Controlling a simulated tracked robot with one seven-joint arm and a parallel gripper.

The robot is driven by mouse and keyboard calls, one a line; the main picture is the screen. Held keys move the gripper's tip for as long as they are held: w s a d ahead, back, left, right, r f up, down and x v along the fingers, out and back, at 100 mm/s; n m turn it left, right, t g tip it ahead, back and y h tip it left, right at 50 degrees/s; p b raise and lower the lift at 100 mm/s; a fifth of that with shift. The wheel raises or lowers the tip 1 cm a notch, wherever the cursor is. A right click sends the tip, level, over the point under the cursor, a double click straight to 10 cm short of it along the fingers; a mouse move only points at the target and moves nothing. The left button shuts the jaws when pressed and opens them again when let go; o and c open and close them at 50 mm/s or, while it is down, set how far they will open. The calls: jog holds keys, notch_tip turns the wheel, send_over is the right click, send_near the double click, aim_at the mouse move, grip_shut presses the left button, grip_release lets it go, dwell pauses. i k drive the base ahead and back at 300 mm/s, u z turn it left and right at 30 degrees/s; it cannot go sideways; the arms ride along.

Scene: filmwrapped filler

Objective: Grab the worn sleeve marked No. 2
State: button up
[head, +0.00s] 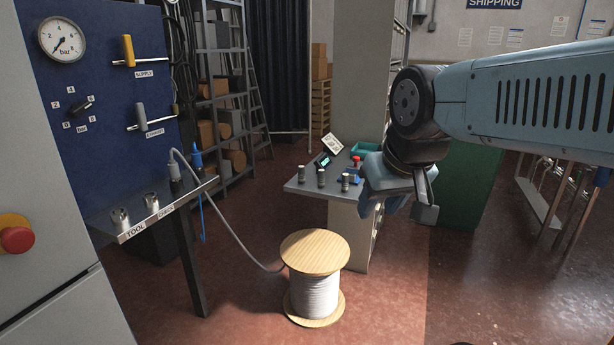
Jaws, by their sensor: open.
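Three small metal cylinders stand upright in a row on the grey worktable (300,189): a left one (302,174), a middle one (321,177) and a right one (345,182). They look like sleeves, but no number is readable on them, so I cannot tell which is No. 2. My gripper (397,208) hangs at the table's right side, to the right of the cylinders and apart from them. It is open, and I see nothing held in it. It hides part of the table's right end.
A cable spool (315,285) stands on the floor before the table. On the left, a shelf (170,208) marked TOOL CHECK holds more metal pieces (120,218). A teal tray (365,149), a small display (323,160) and a red knob (355,160) are on the table. A green cabinet (470,190) stands right.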

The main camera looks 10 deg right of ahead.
aim_at(301, 171)
jog(key=z, duration=0.1)
jog(key=i, duration=1)
jog(key=u, duration=0.1)
